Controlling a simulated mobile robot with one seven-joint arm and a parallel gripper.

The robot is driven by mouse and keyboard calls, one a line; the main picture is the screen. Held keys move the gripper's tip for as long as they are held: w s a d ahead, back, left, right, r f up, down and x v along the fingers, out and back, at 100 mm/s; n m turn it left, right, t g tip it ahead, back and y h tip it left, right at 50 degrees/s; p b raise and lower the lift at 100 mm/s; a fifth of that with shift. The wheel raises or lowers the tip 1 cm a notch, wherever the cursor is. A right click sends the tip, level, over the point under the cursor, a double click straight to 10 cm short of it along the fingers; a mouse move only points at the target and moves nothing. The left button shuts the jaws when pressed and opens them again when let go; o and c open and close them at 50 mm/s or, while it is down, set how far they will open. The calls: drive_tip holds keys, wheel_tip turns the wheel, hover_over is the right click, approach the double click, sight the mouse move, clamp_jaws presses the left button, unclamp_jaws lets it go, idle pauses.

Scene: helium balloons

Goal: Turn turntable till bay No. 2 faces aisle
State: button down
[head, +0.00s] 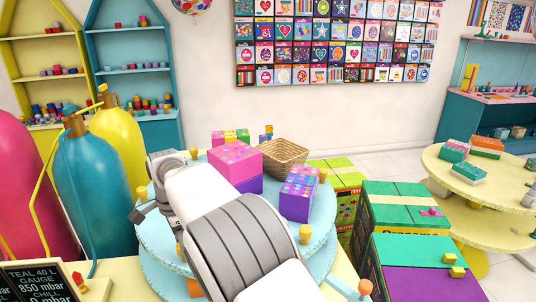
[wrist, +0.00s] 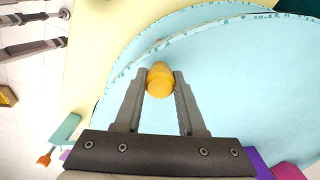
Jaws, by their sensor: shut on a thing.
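The light-blue round turntable (head: 152,237) stands in the middle of the head view, partly covered by my arm. It also fills much of the wrist view (wrist: 245,75). Orange-yellow knobs stand around its rim, such as one knob (head: 305,235) at the front right. In the wrist view my gripper (wrist: 161,76) is shut on one orange-yellow knob (wrist: 160,84) near the rim, a finger on each side. On top are a pink and purple box (head: 235,160), a purple patterned box (head: 299,195) and a wicker basket (head: 283,156). I see no readable bay number.
Teal (head: 92,190) and yellow (head: 119,150) gas cylinders stand close on the left, beside a pink one. Green and purple crates (head: 425,280) stand close on the right. A round cream table (head: 440,170) is further right. White floor shows behind the crates.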

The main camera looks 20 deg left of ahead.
drive_tip(key=shift+w+d+f+b, duration=0.1)
drive_tip(key=shift+d+b, duration=0.45)
drive_tip(key=shift+b, duration=0.05)
drive_tip(key=d+b, duration=0.1)
drive_tip(key=d, duration=0.1)
drive_tip(key=d+n+b, duration=0.1)
drive_tip(key=d, duration=0.1)
drive_tip(key=w+d+n+b, duration=0.1)
drive_tip(key=shift+d, duration=0.4)
drive_tip(key=shift+w+d+r+n+b, duration=0.1)
drive_tip(key=shift+w+d+n+b, duration=0.3)
drive_tip(key=shift+d, duration=0.65)
drive_tip(key=shift+w+d+r+n+b, duration=0.1)
drive_tip(key=shift+w+d+n, duration=0.5)
drive_tip(key=shift+d, duration=0.4)
drive_tip(key=shift+w+d+n+b, duration=0.25)
drive_tip(key=shift+w+d+n, duration=0.25)
drive_tip(key=shift+d, duration=0.55)
drive_tip(key=shift+s, duration=0.1)
drive_tip(key=shift+d, duration=0.1)
drive_tip(key=shift+w+d+n, duration=0.6)
drive_tip(key=shift+w+d, duration=0.45)
drive_tip(key=shift+d, duration=0.3)
drive_tip(key=shift+w+d+n, duration=0.6)
drive_tip(key=shift+w+d, duration=0.4)
drive_tip(key=shift+d, duration=0.3)
